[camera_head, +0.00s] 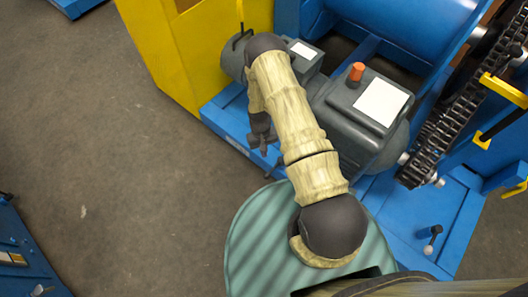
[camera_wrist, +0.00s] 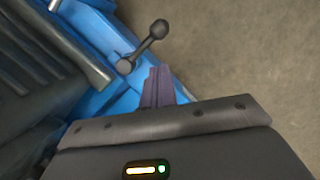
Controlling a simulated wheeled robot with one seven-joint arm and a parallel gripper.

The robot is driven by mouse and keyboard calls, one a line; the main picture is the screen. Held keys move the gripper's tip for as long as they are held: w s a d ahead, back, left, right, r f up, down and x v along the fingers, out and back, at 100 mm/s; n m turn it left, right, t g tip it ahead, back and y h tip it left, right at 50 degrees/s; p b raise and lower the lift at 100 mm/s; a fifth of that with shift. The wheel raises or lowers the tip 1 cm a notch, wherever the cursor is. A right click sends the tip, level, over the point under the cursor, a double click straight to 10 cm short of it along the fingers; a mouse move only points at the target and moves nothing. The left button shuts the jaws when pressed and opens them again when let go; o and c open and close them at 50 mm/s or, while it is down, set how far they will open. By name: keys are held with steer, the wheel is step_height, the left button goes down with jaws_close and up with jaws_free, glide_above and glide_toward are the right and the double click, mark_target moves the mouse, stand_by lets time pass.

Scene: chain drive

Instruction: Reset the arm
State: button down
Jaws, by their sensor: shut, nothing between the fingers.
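My arm (camera_head: 291,112), in a tan sleeve with dark joints, reaches up the middle of the head view and bends down at its far end. My gripper (camera_head: 264,148) hangs over the left edge of the blue machine base (camera_head: 228,118), left of the grey motor. In the wrist view my gripper's fingers (camera_wrist: 158,78) are together with nothing between them. A dark lever with a ball knob (camera_wrist: 158,29) stands just beyond the fingertips. I cannot tell whether they touch it.
The grey motor (camera_head: 350,135) with an orange cap (camera_head: 356,72) is close right of my arm. A black chain (camera_head: 450,115) runs at the right. A yellow panel (camera_head: 160,45) stands behind left. Grey floor (camera_head: 110,150) at the left is clear.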

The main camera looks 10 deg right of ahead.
stand_by(0.4)
step_height(320, 180, up, 24)
steer(key=w+d+r+t, duration=0.1)
steer(key=w+t, duration=0.1)
steer(key=t, duration=0.1)
steer(key=s+d+r+t, duration=0.1)
steer(key=s+r+t, duration=0.1)
steer(key=s+r, duration=1.3)
step_height(320, 180, up, 32)
steer(key=w+p, duration=0.1)
steer(key=p, duration=2.8)
steer(key=shift+w+m+p, duration=0.3)
steer(key=shift+w+m, duration=0.1)
steer(key=shift+d+f, duration=0.1)
